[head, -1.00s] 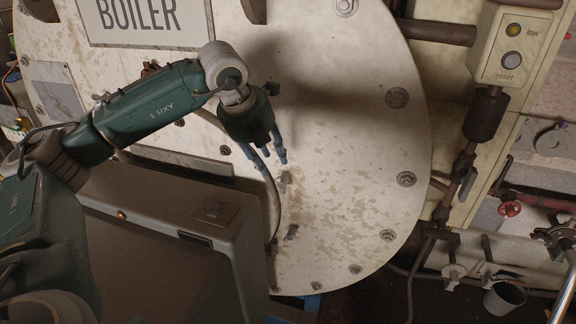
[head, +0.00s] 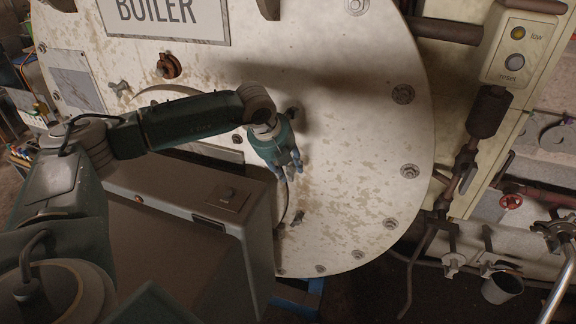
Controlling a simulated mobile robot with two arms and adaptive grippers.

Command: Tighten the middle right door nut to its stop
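The round boiler door plate (head: 345,140) is pale and stained. An inner door with a curved edge is partly hidden behind my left arm. My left gripper (head: 289,170) points down at the inner door's right edge. Its blue fingers cover the spot of the middle right nut, so the nut and any contact with it cannot be made out. I cannot tell if the fingers are open or shut. An upper right nut (head: 291,112) shows above the gripper, and a lower right nut (head: 298,217) shows below it. My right gripper is not in view.
A dark grey box (head: 185,210) stands in front of the boiler's lower left, close under my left arm. A control box (head: 517,52), pipework with a red valve wheel (head: 511,201) and a small bucket (head: 502,287) are on the right. The plate right of the gripper is clear.

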